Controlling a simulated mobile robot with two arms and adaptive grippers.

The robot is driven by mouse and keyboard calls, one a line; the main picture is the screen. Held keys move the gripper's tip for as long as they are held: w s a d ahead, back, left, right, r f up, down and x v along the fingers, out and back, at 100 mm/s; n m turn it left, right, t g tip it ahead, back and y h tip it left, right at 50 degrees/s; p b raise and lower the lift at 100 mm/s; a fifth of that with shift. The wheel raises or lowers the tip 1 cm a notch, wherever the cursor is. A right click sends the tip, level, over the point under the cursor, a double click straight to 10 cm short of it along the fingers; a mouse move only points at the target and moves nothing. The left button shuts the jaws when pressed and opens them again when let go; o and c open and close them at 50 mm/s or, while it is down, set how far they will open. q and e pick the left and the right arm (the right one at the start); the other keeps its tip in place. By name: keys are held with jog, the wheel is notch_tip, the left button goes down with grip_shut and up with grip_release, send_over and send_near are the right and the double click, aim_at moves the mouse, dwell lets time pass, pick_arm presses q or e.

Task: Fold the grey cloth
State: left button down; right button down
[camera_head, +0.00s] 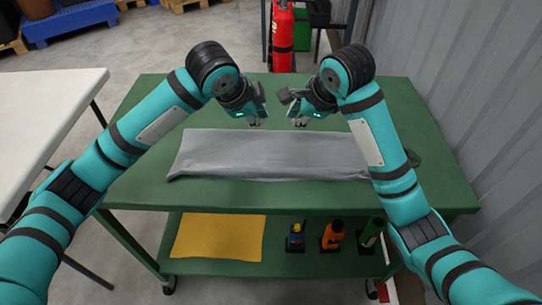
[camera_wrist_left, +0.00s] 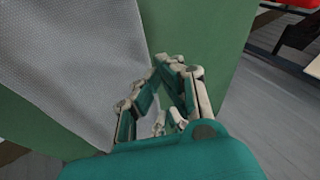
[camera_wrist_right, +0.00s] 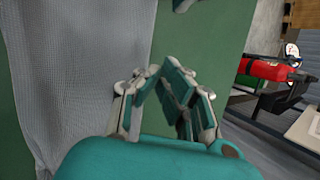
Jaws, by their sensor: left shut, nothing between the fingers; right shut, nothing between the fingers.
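The grey cloth (camera_head: 270,156) lies as a long strip across the green cart top, its long sides running left to right. It also shows in the left wrist view (camera_wrist_left: 85,75) and in the right wrist view (camera_wrist_right: 85,80). My left gripper (camera_head: 255,122) is shut and empty, just beyond the cloth's far edge near its middle. My right gripper (camera_head: 299,121) is shut and empty, also beyond the far edge, a little to the right. Neither gripper holds the cloth. My right arm hides the cloth's right end in the head view.
The green cart top (camera_head: 145,190) has free room around the cloth. A white table (camera_head: 45,110) stands at left, a corrugated wall (camera_head: 470,90) at right, and a red extinguisher (camera_head: 283,40) behind.

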aim_at(263, 135)
pick_arm(q)
jog(key=shift+s+d+f, duration=0.15)
jog(key=shift+d+f, duration=0.1)
jog(key=shift+f, duration=0.25)
pick_arm(e)
jog(key=shift+s+a+f, duration=0.15)
jog(key=shift+a+f, duration=0.15)
jog(key=shift+f, duration=0.2)
pick_arm(q)
jog(key=shift+f+b, duration=0.1)
jog(key=shift+b, duration=0.2)
pick_arm(e)
jog(key=shift+f, duration=0.1)
